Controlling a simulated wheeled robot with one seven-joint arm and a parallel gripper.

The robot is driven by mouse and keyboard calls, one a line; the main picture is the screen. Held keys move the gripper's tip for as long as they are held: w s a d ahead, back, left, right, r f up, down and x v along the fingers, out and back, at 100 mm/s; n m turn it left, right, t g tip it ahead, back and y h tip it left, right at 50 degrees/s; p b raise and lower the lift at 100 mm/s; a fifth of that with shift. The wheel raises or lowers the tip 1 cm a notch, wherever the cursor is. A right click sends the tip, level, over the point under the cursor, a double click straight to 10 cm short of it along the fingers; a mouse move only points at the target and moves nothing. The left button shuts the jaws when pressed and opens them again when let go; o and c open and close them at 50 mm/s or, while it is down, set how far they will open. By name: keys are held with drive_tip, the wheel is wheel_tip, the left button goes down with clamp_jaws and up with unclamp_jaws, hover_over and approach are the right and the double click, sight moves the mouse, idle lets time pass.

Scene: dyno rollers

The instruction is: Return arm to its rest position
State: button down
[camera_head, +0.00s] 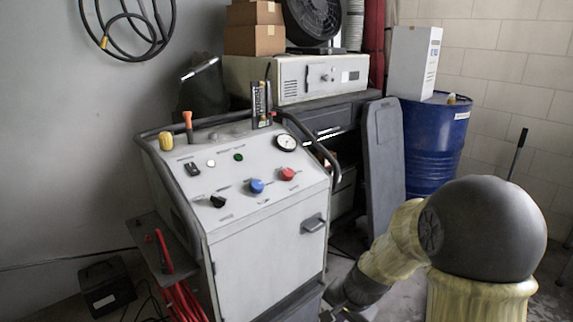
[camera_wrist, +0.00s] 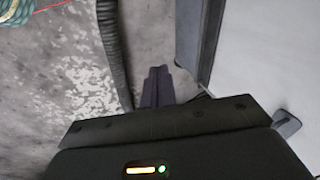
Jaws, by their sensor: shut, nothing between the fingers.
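My arm reaches down at the lower right of the head view, with its large dark joint (camera_head: 487,228) nearest the camera. Its far end runs low beside the right side of the grey control console (camera_head: 265,262). In the wrist view my gripper (camera_wrist: 157,72) shows as two dark fingers closed together, with nothing between them. They point over the worn grey floor (camera_wrist: 75,75). A pale grey panel (camera_wrist: 265,65) with a dark edge stands close to their right. The fingers cannot be made out clearly in the head view.
A blue drum (camera_head: 433,140) with a white box (camera_head: 413,62) on it stands behind my arm. A dark upright board (camera_head: 384,155) is between drum and console. In the wrist view a black hose (camera_wrist: 114,50) lies left of the fingers, and a dark handle (camera_wrist: 287,123) juts at right.

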drive_tip(key=s+d+r+n+h+p, duration=0.1)
drive_tip(key=s+d+r+n, duration=0.1)
drive_tip(key=s+n, duration=0.3)
drive_tip(key=s+d+r+n+h, duration=0.1)
drive_tip(key=s+r+n, duration=0.2)
drive_tip(key=s, duration=0.4)
drive_tip(key=w+p+v, duration=0.3)
drive_tip(key=p+v, duration=0.9)
drive_tip(key=w+r+p+v, duration=0.1)
drive_tip(key=w+p+v, duration=0.2)
drive_tip(key=p+v, duration=0.9)
drive_tip(key=w+r+p+v, duration=0.1)
drive_tip(key=w+p+v, duration=0.1)
drive_tip(key=p+v, duration=1)
drive_tip(key=shift+w+a+r+p, duration=0.25)
drive_tip(key=shift+w+r+p, duration=0.25)
drive_tip(key=shift+p, duration=0.5)
drive_tip(key=shift+w+f, duration=0.15)
